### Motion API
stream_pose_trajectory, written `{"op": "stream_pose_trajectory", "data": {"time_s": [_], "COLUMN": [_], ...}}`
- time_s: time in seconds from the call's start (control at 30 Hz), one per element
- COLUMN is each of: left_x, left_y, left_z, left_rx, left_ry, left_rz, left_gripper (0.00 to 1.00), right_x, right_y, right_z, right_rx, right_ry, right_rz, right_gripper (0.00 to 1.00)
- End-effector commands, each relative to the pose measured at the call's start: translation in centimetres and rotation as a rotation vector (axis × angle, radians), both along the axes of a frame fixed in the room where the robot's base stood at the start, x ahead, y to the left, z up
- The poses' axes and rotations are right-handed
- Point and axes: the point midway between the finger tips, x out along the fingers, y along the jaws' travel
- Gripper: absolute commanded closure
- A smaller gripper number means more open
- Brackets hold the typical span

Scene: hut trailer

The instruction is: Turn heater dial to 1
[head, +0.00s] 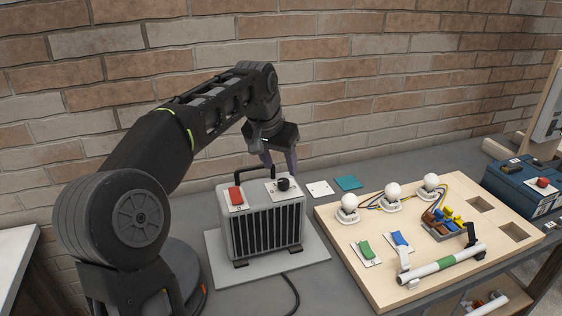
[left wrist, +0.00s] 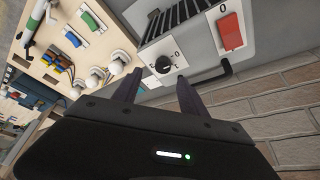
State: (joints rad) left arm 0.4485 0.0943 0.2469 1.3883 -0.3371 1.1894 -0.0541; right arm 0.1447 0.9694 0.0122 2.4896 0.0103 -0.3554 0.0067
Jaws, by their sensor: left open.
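The grey heater (head: 262,225) stands on a light grey plate on the table. Its black dial (head: 284,184) sits on a white scale plate on the heater's top right. In the left wrist view the dial (left wrist: 163,64) shows with a 0 mark beside it; the other marks are too small to read surely. My left gripper (head: 278,160) is just behind and above the dial, pointing down. In the left wrist view its two fingers (left wrist: 157,87) are apart and empty, with the dial beyond the gap between their tips. My right gripper is in neither view.
A red switch (head: 236,196) and a black handle (head: 254,172) are on the heater's top. A wooden board (head: 330,222) with bulbs, switches and a tube stands to the right. A blue box (head: 520,184) is at the far right. The brick wall is close behind.

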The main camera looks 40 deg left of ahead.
Motion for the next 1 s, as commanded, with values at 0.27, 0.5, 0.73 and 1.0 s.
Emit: {"op": "stream_pose_trajectory", "data": {"time_s": [0.27, 0.5, 0.73, 1.0], "left_x": [-0.6, -0.5, 0.5, 2.0], "left_y": [0.4, 0.4, 0.5, 0.8], "left_z": [0.9, 0.5, -1.9, -5.5], "left_rx": [0.007, 0.006, 0.005, 0.006], "left_ry": [0.007, 0.009, 0.011, 0.009], "left_rz": [0.007, 0.006, 0.006, 0.006], "left_gripper": [0.5, 0.5, 0.5, 0.5], "right_x": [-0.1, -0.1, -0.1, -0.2], "right_y": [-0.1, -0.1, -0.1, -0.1], "right_z": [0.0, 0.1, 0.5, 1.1], "right_rx": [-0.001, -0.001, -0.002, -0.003], "right_ry": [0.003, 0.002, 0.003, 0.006], "right_rz": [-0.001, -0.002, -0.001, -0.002], "right_gripper": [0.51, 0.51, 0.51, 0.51]}}
